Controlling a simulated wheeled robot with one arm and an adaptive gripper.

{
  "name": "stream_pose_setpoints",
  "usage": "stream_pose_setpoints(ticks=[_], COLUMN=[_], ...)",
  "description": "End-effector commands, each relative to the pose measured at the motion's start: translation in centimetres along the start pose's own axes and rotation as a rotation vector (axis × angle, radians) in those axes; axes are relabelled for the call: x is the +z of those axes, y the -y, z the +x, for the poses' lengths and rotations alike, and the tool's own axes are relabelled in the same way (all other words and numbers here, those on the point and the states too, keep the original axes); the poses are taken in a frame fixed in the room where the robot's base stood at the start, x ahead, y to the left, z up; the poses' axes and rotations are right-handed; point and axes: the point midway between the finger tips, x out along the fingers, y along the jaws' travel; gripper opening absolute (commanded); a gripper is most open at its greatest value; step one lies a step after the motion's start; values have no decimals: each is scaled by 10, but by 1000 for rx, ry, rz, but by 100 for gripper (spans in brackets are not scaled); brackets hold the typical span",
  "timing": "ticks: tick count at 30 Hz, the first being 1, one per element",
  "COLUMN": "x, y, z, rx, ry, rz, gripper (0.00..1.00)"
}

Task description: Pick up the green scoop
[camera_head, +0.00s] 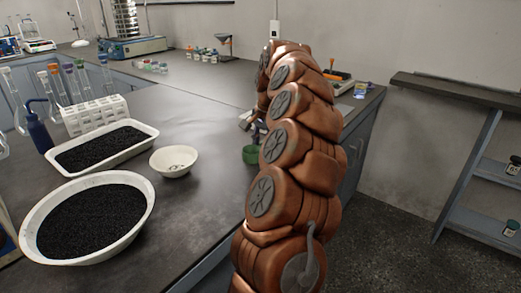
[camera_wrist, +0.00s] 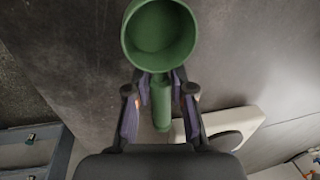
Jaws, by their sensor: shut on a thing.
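The green scoop (camera_wrist: 160,34) shows in the wrist view with its round, empty-looking cup at the top and its handle pointing down between my fingers. My gripper (camera_wrist: 160,84) is shut on the handle, just below the cup. In the head view the scoop's cup (camera_head: 250,154) shows beside my arm, near the right edge of the dark bench top (camera_head: 205,120). My arm hides the handle and most of the gripper there. I cannot tell whether the scoop touches the bench.
A small white bowl (camera_head: 174,161), a round pan (camera_head: 88,258) and a rectangular tray (camera_head: 146,130), the latter two with black grains, stand to the left. A tube rack (camera_head: 97,115) and blue bottle (camera_head: 38,133) stand behind. A shelf (camera_head: 455,92) is at right.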

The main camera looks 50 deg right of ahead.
Motion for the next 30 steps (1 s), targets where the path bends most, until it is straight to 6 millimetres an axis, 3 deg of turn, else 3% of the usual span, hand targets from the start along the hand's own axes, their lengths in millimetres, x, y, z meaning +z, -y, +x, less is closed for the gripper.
stream_pose_setpoints(ticks=[11,30], x=[0,3], y=[0,4], z=[-2,-36], rx=[0,0], ry=[0,1], rz=[0,0], gripper=[0,0])
